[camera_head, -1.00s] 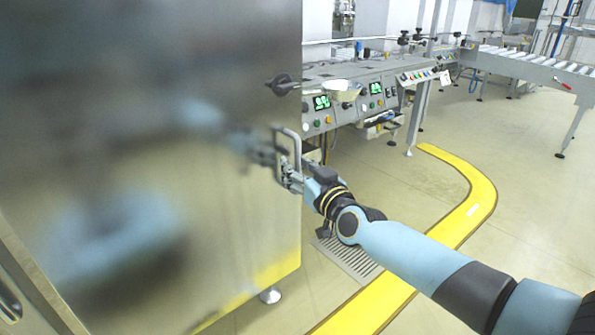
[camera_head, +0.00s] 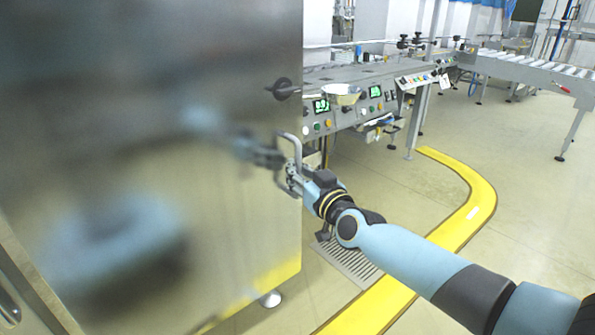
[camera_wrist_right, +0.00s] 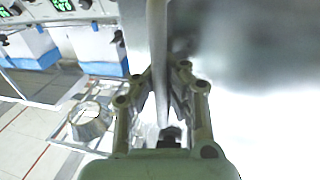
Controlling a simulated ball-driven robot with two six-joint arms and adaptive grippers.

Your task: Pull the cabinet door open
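The cabinet door is a large, shiny metal panel (camera_head: 130,120) filling the left of the head view. A U-shaped metal handle (camera_head: 297,148) stands out near its right edge. My right gripper (camera_head: 291,180) is at the lower part of the handle. In the right wrist view the handle's bar (camera_wrist_right: 157,45) runs between the two fingers of the right gripper (camera_wrist_right: 164,90), which look closed in on it. The contact itself is partly hidden. I see no gap between the door and the cabinet. My left gripper is not in view; only a blurred reflection shows on the door.
A dark knob (camera_head: 283,89) sits above the handle. A control console (camera_head: 345,105) stands behind the cabinet's right side, with a roller conveyor (camera_head: 530,65) farther right. A yellow floor strip (camera_head: 470,205) curves past my right arm. Open floor lies at the right.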

